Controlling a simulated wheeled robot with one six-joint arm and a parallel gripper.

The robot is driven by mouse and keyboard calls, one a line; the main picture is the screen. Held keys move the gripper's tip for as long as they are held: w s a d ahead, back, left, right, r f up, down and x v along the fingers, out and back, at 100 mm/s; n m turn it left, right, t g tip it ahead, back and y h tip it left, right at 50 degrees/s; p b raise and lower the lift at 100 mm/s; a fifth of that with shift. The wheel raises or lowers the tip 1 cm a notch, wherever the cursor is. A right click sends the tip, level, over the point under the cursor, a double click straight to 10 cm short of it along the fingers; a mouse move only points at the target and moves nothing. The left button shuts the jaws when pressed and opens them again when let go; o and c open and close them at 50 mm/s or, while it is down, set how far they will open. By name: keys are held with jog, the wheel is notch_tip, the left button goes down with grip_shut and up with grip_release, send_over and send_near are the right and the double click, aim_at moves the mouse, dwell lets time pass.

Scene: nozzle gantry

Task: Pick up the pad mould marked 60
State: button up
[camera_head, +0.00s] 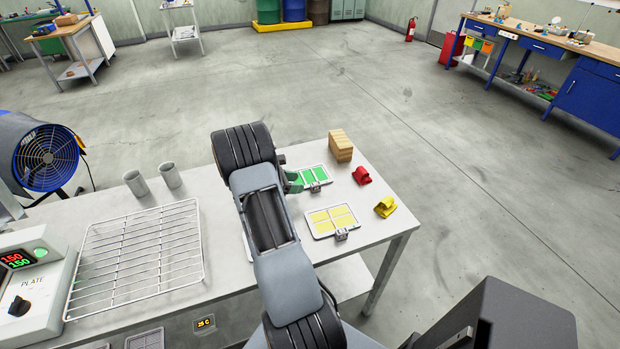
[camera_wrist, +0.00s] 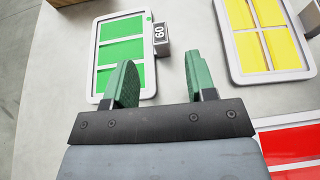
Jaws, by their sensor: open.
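The pad mould marked 60 (camera_wrist: 122,52) is a white-rimmed tray with green pads. Its dark tag with a white 60 (camera_wrist: 161,38) sticks out from its right side in the wrist view. In the head view the green mould (camera_head: 313,175) lies flat on the table, partly behind my gripper (camera_head: 293,182). My gripper's green fingers (camera_wrist: 160,80) are open and empty. The left finger overlaps the mould's lower right part in the wrist view, and the right finger is over bare table. The tag shows beyond the fingertips, between their lines. Whether the fingers touch anything cannot be told.
A yellow-pad mould (camera_wrist: 264,38) lies to the right and a red one (camera_wrist: 292,145) at lower right in the wrist view. A wooden block (camera_head: 341,146), a red piece (camera_head: 361,175) and a yellow piece (camera_head: 385,207) stand nearby. A wire rack (camera_head: 140,258) lies left of my arm.

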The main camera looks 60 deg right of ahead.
aim_at(315, 183)
jog(key=shift+p+x, duration=0.95)
jog(key=shift+x, duration=2.8)
jog(key=shift+w+f, duration=0.1)
jog(key=shift+c, duration=0.5)
grip_shut()
